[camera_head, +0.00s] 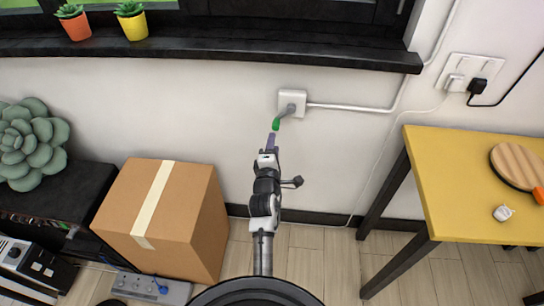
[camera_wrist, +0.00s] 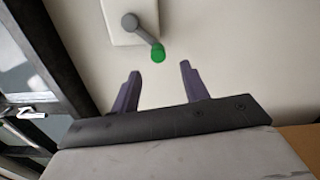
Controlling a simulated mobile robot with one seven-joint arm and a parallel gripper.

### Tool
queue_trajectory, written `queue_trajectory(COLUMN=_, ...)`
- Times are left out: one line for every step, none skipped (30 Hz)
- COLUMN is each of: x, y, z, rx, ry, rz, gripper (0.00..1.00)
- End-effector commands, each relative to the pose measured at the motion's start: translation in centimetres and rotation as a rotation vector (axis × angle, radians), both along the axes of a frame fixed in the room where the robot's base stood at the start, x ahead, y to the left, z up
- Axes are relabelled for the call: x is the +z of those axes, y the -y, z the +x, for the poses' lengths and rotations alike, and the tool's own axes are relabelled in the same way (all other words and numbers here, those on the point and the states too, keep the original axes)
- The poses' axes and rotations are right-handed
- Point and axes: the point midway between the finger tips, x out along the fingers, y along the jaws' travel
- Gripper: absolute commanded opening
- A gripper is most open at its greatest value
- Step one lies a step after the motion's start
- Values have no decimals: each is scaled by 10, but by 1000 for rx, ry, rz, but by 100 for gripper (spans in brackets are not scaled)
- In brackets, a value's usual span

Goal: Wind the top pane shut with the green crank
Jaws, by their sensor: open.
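The green crank handle (camera_head: 276,124) is the knob on a grey crank arm (camera_head: 286,111), mounted on a white wall box (camera_head: 297,97) below the window sill. In the wrist view the green knob (camera_wrist: 158,53) hangs at the lower right end of the grey arm (camera_wrist: 143,32). My gripper (camera_head: 271,142) is just below the knob in the head view. In the wrist view its two purple fingers (camera_wrist: 158,80) are spread apart, with the knob ahead of the gap between them and nothing held. The top pane cannot be made out clearly; only the lower window shows.
The dark window sill (camera_head: 220,52) juts out above the crank and carries an orange pot (camera_head: 76,27) and a yellow pot (camera_head: 134,26). A cardboard box (camera_head: 165,215) stands at left, a yellow table (camera_head: 470,180) at right. A white cable conduit (camera_head: 350,107) runs right from the wall box.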

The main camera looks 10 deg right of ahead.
Motion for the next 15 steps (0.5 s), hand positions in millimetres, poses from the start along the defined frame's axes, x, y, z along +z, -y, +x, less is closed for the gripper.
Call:
queue_trajectory(x=-2, y=-3, z=-9, rx=1, ry=-2, rz=2, gripper=45)
queue_trajectory(x=-2, y=-4, z=-14, rx=1, ry=-2, rz=1, gripper=45)
queue_trajectory(x=-2, y=-6, z=-19, rx=1, ry=-2, rz=2, gripper=45)
queue_trajectory(x=-2, y=-7, z=-22, rx=0, ry=-3, rz=2, gripper=45)
queue_trajectory(x=-2, y=-7, z=-26, rx=0, ry=-2, rz=2, gripper=45)
queue_trajectory(x=-2, y=-8, z=-29, rx=0, ry=-2, rz=2, gripper=45)
queue_trajectory(x=-2, y=-9, z=-31, rx=0, ry=-2, rz=2, gripper=45)
queue_trajectory(x=-1, y=-9, z=-33, rx=0, ry=-2, rz=2, gripper=45)
queue_trajectory(x=-1, y=-10, z=-35, rx=0, ry=-2, rz=2, gripper=45)
queue_trajectory(x=-1, y=-10, z=-36, rx=0, ry=-2, rz=2, gripper=45)
queue_trajectory(x=-1, y=-10, z=-37, rx=0, ry=-2, rz=2, gripper=45)
queue_trajectory(x=0, y=-10, z=-38, rx=0, ry=-2, rz=1, gripper=45)
queue_trajectory(x=0, y=-10, z=-38, rx=0, ry=-2, rz=1, gripper=45)
queue_trajectory(x=0, y=-11, z=-38, rx=0, ry=-2, rz=1, gripper=45)
queue_trajectory(x=0, y=-10, z=-38, rx=0, ry=-2, rz=1, gripper=45)
